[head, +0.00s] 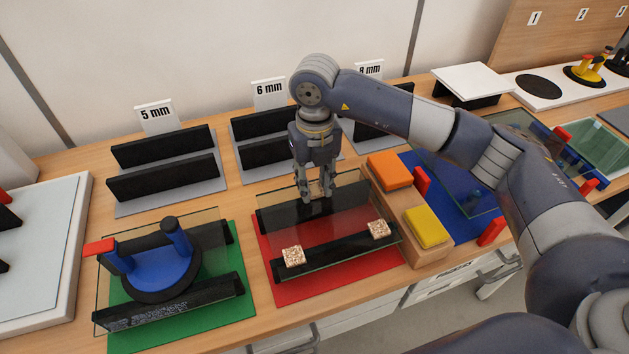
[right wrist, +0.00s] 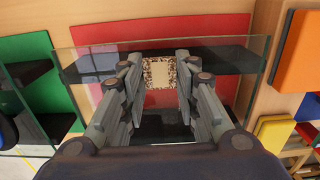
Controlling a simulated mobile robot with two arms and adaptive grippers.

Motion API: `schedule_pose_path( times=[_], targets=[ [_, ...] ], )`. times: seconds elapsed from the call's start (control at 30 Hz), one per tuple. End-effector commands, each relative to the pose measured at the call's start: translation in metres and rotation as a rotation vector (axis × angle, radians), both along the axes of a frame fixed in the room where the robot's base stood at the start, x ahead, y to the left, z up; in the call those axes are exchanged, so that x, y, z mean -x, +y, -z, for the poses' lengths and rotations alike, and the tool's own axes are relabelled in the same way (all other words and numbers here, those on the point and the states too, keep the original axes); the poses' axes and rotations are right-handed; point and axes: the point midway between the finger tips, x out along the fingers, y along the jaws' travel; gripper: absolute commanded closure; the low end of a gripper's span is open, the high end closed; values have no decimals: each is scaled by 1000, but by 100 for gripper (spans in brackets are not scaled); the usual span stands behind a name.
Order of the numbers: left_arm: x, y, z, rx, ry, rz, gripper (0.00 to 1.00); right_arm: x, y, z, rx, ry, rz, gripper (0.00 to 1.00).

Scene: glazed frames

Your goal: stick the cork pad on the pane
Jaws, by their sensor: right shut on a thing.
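A clear glass pane (head: 345,252) lies on black rests over the red mat (head: 300,290). Two speckled cork pads sit at its front corners, one on the left (head: 292,256) and one on the right (head: 379,229). My right gripper (head: 316,196) points down over the pane's back edge, near its middle. It is shut on a cork pad (right wrist: 160,73), which shows between the fingertips in the right wrist view. I cannot tell whether this pad touches the glass. My left gripper is not in view.
An orange block (head: 389,170) and a yellow block (head: 427,227) sit on a wooden holder right of the pane. A blue suction lifter (head: 160,265) stands on another pane over the green mat at left. Black racks labelled 5 mm, 6 mm and 8 mm stand behind.

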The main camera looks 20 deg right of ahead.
Motion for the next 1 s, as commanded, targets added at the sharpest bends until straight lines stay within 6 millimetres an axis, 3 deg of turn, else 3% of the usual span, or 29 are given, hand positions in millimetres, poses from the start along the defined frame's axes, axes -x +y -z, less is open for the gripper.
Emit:
schedule_pose_path(
  times=[0.03, 0.13, 0.57, 1.0],
  targets=[
    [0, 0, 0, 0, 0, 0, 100, 0, 0, 0, 0, 1, 0, 69],
    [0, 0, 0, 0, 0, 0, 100, 0, 0, 0, 0, 1, 0, 48],
    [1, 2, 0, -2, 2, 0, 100, 0, 0, -7, -1, -1, 0, 48],
    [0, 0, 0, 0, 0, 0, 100, -1, 0, -93, -1, -4, 0, 48]
  ],
)
